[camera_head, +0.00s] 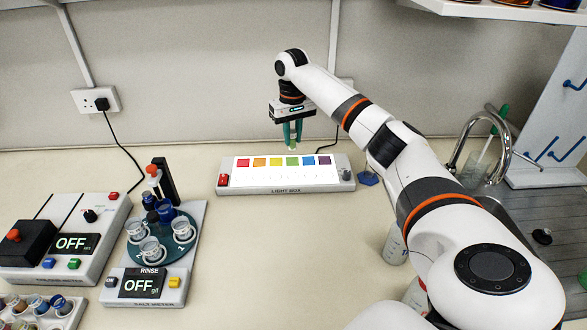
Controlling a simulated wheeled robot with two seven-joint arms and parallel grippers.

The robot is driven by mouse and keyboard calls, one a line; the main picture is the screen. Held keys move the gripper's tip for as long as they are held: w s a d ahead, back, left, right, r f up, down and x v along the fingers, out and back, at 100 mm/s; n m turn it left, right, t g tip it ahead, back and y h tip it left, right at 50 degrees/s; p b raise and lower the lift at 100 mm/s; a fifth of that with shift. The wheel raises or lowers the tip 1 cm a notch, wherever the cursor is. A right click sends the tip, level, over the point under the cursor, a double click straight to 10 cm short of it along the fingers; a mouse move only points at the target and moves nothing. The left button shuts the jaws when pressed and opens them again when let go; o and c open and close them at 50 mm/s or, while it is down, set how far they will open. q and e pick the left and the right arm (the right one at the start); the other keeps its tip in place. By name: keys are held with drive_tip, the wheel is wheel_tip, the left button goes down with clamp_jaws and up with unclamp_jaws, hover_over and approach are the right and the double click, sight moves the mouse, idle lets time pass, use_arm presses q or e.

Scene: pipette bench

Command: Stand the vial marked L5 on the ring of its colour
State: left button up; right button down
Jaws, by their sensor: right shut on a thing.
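My right gripper (292,136) reaches over the back of the light box (290,188), with its green fingers pointing down. It is shut on a small, pale greenish thing (292,148), mostly hidden between the fingers; I cannot tell whether it is a vial or read any mark on it. The light box has a row of coloured squares: red, orange, yellow, green, blue and purple. Several small vials with coloured contents (38,304) stand in a rack at the bottom left; no L5 mark is legible. My left gripper is not in view.
A salt meter (172,281) with a round carousel of cups and a colour meter (78,215) stand on the left; both displays read OFF. A sink with a tap (478,128) is at the right. The bench middle is clear.

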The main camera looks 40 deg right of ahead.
sight(293, 150)
wheel_tip(293, 150, down, 5)
drive_tip(key=shift+d+f+p, duration=0.15)
drive_tip(key=shift+f+p, duration=0.05)
drive_tip(key=shift+p, duration=0.45)
wheel_tip(293, 150, down, 4)
drive_tip(key=shift+r+p, duration=0.1)
drive_tip(key=shift+p, duration=0.3)
drive_tip(key=shift+f, duration=0.4)
drive_tip(key=shift+f, duration=0.1)
drive_tip(key=c, duration=1.3)
unclamp_jaws()
drive_tip(key=shift+o, duration=0.2)
wheel_tip(293, 150, up, 12)
drive_tip(key=shift+r+b, duration=0.15)
drive_tip(key=shift+b, duration=0.85)
